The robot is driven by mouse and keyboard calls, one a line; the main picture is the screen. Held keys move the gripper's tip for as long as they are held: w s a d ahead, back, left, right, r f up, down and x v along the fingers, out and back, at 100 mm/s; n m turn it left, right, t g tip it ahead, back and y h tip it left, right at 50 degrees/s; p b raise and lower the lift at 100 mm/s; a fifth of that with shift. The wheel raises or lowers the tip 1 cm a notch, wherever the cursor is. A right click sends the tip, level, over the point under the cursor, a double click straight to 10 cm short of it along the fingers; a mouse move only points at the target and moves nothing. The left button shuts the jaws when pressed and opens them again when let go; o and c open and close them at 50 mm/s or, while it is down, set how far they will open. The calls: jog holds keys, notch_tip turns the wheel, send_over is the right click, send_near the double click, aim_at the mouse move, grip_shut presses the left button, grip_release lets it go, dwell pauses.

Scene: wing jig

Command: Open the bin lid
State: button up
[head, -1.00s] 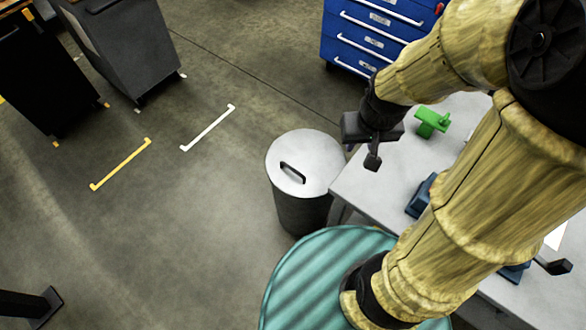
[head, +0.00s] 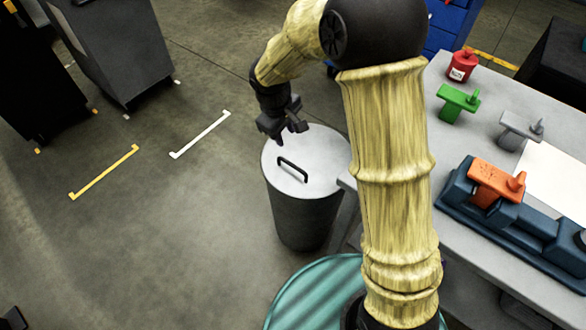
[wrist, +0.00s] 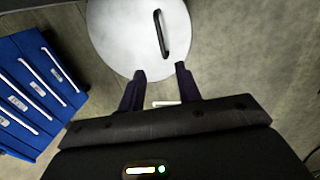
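The bin (head: 303,218) is a dark grey cylinder standing on the floor beside the table. Its round light grey lid (head: 325,155) lies on top, closed, with a black bar handle (head: 292,169) across it. The lid (wrist: 118,35) and handle (wrist: 160,34) also show in the wrist view, ahead of the fingertips. My gripper (head: 291,134) is above the far left part of the lid, apart from the handle. In the wrist view my gripper (wrist: 160,70) has its two fingers spread, with nothing between them.
The grey table (head: 450,165) to the right holds a green part (head: 457,101), a red container (head: 462,66), a grey part (head: 520,128) and an orange part (head: 495,181) on a blue fixture. Blue drawers (wrist: 40,90) stand beyond.

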aim_at(294, 165)
jog(key=shift+r, duration=0.1)
jog(key=w+f+b, duration=0.1)
jog(key=f, duration=0.4)
jog(key=d+f+b, duration=0.1)
jog(key=f, duration=0.5)
jog(key=w+d+f+b, duration=0.1)
jog(key=f, duration=0.5)
jog(key=shift+w, duration=0.3)
grip_shut()
